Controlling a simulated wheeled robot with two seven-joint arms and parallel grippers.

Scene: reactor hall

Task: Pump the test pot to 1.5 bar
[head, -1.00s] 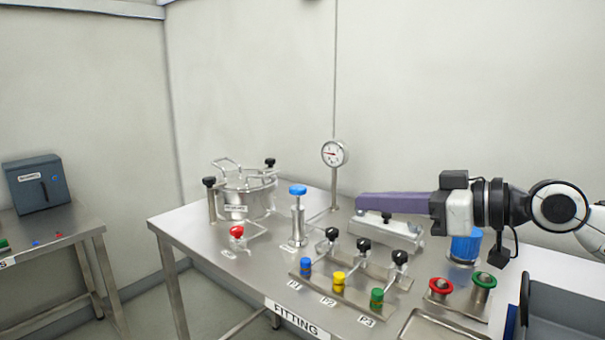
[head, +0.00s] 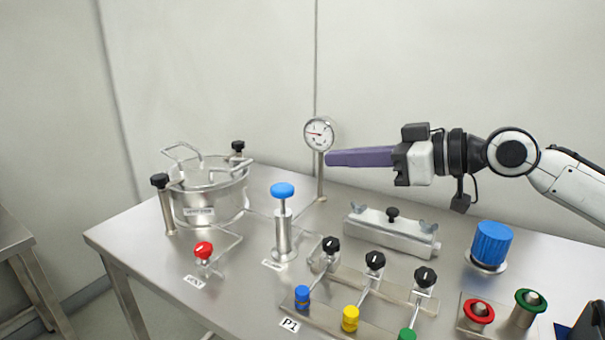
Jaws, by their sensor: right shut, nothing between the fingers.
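The test pot (head: 208,203) is a steel vessel with handles and black clamp knobs at the left of the table. The pump (head: 283,238) stands right of it, an upright steel cylinder with a blue knob (head: 283,190) on its rod, some rod showing. The round gauge (head: 319,134) stands on a post behind the pump. Its needle points left; the numbers are too small to read. A red-knobbed valve (head: 203,250) sits in front of the pot. My right gripper (head: 328,158), with purple fingers shut and empty, points left just beside the gauge post. My left gripper is out of view.
Black-knobbed valves (head: 375,261) with blue, yellow and green fittings occupy the front middle. A steel block (head: 390,232) lies below my right gripper. A blue-capped cylinder (head: 492,243) and red and green ringed parts (head: 479,312) stand at right. The front left corner is bare.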

